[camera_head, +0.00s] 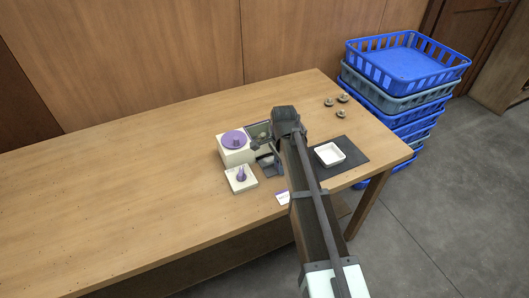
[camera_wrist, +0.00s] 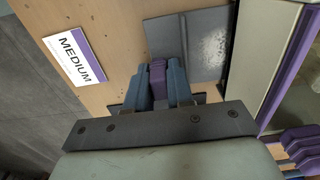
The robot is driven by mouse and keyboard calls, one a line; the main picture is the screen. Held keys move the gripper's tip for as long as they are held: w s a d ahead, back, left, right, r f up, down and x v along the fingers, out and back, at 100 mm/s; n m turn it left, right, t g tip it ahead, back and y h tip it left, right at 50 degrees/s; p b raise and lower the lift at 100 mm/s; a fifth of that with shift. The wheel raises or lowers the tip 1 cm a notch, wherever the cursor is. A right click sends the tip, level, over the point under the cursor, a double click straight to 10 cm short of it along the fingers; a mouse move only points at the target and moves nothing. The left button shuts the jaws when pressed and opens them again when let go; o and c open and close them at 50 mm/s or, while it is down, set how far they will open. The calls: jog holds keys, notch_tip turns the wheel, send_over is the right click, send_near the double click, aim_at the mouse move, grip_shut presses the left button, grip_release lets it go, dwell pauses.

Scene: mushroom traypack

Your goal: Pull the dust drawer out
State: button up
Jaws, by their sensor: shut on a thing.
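My gripper (camera_head: 267,160) is at the small station on the table. In the wrist view, my gripper (camera_wrist: 160,68) has its blue-grey fingers shut on a purple handle (camera_wrist: 157,82). A grey plate with a shiny patch (camera_wrist: 195,45) lies just beyond the fingertips; it looks like part of the dust drawer, but the join to the handle is hidden. A cream box with a purple disc on top (camera_head: 226,157) stands left of my gripper. A grey tray-like part (camera_head: 257,131) sits beside that box. How far the drawer is out cannot be told.
A cream block with a purple peg (camera_head: 236,188) stands in front of the box. A MEDIUM card (camera_wrist: 75,57) lies nearby. A white tray (camera_head: 329,156) on a dark mat (camera_head: 352,160), small mushrooms (camera_head: 343,98) and stacked crates (camera_head: 404,62) are right. The table's left is clear.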

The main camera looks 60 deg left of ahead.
jog(key=shift+d, duration=1.95)
jog(key=o, duration=0.8)
jog(key=shift+r, duration=2.25)
